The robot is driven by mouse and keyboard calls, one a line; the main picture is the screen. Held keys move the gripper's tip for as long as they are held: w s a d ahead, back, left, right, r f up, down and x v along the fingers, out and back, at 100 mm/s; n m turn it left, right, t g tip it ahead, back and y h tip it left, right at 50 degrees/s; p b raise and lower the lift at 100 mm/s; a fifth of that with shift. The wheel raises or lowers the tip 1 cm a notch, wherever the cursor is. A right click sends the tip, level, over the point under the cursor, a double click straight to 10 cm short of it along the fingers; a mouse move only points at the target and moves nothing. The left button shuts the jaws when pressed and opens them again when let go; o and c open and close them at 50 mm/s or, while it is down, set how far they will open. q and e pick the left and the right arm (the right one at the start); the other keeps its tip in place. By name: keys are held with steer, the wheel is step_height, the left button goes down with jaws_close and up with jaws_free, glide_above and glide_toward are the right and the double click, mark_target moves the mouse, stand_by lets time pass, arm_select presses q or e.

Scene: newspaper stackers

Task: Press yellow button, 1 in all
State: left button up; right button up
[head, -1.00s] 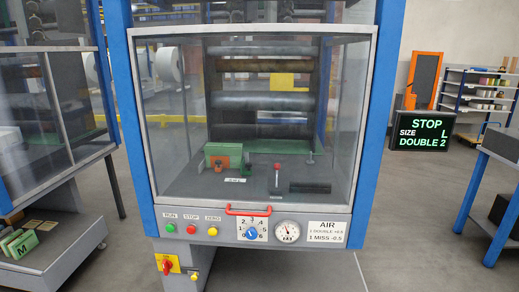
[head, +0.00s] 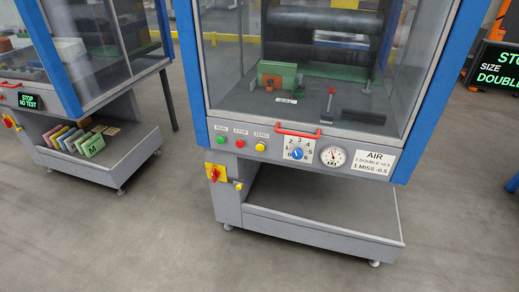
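The yellow button (head: 260,147) is on the grey front panel of the middle machine, under a label reading ZERO. The red button (head: 240,143) under STOP and the green button (head: 221,140) under RUN sit to its left. Neither of my grippers shows in the head view, and nothing touches the buttons.
A blue dial (head: 297,154), a gauge (head: 333,156) and a red handle (head: 298,131) are right of the buttons. A yellow plate with a red switch (head: 215,173) is below. An empty shelf (head: 310,215) juts out underneath. The floor (head: 150,240) in front is clear.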

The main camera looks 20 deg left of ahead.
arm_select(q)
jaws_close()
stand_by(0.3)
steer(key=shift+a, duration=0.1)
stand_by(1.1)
